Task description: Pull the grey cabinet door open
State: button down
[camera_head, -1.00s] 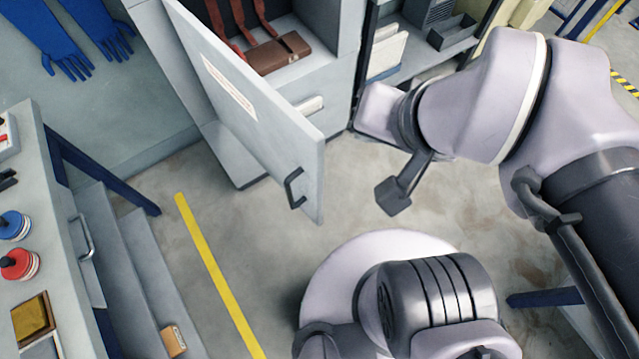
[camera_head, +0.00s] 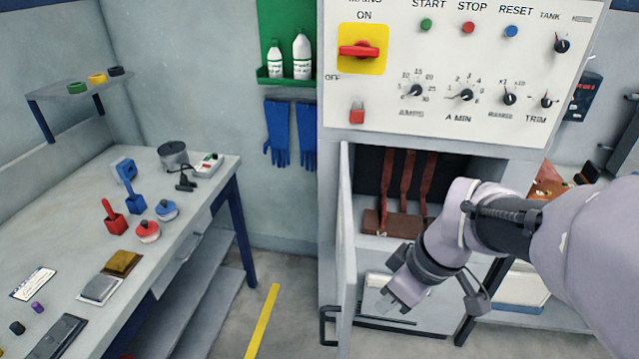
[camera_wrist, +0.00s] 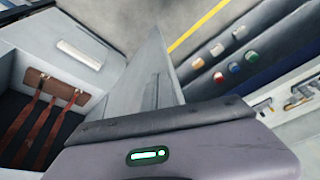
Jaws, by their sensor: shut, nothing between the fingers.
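The grey cabinet door (camera_head: 347,255) stands swung open, seen nearly edge-on at the left of the cabinet opening. Its dark bar handle (camera_head: 327,326) is near its lower free edge. In the wrist view the door (camera_wrist: 152,75) rises as a pale panel beyond the gripper body. My gripper (camera_head: 392,303) is shut and empty, in front of the opening and to the right of the door, apart from the handle. Its fingertips are hard to make out in the wrist view.
A control panel (camera_head: 450,70) with switches and knobs sits above the opening. A workbench (camera_head: 150,245) with tools and small containers stands at the left. Free floor with a yellow line (camera_head: 263,320) lies between bench and door. Blue gloves (camera_head: 290,135) hang on the wall.

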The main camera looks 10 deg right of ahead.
jog(key=w+d+f+n+g+y, duration=0.25)
jog(key=d+f+n, duration=0.25)
jog(key=f+n, duration=0.35)
jog(key=w+a+f+b, duration=0.1)
jog(key=a+f+b, duration=0.3)
jog(key=a+f, duration=0.3)
jog(key=shift+w+a+f+m+t+h, duration=0.15)
jog(key=shift+w+f+m+t+h, duration=0.25)
jog(key=shift+f, duration=0.65)
